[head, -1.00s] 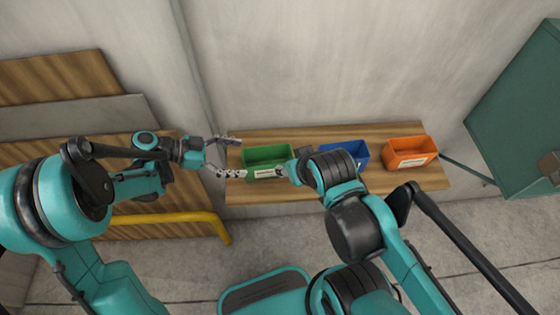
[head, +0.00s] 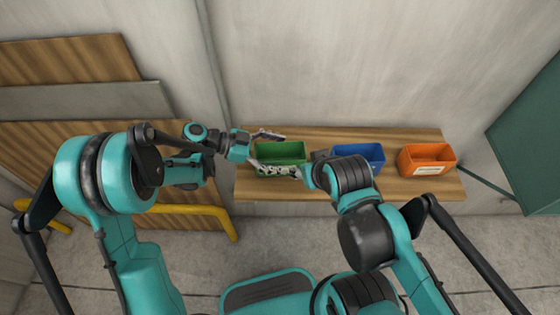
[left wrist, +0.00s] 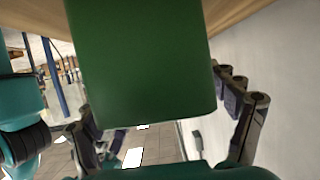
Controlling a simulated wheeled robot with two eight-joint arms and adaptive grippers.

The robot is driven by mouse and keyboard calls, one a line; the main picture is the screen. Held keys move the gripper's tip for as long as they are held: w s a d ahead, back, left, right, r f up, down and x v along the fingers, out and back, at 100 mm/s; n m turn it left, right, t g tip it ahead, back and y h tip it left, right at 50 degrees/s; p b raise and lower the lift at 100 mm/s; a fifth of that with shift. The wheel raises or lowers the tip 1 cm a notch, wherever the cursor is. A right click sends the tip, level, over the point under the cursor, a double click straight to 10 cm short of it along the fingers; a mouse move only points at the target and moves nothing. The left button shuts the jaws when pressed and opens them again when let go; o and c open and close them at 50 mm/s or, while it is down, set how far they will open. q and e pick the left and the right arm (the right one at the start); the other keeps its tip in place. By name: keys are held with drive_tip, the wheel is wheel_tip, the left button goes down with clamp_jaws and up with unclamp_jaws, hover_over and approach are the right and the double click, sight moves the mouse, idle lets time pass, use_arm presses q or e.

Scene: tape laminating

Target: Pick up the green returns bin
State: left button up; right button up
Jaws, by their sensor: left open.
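The green bin (head: 281,152) stands upright on a wooden shelf, at the left of a row of bins. My left gripper (head: 288,154) is open, with one finger along the bin's back side and the other along its front. In the left wrist view the green bin (left wrist: 142,65) fills the middle, between the spread fingers (left wrist: 170,128); I cannot tell whether they touch it. My right gripper (head: 309,174) is near the bin's right front end, mostly hidden by my right arm, and its jaws cannot be made out.
A blue bin (head: 368,153) and an orange bin (head: 428,153) stand to the right on the wooden shelf (head: 300,192). A concrete wall (head: 320,70) rises behind. A yellow rail (head: 200,208) is at the left and a green panel (head: 530,130) at the far right.

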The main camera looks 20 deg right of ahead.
use_arm(q)
drive_tip(key=c, duration=1.3)
drive_tip(key=shift+r, duration=0.1)
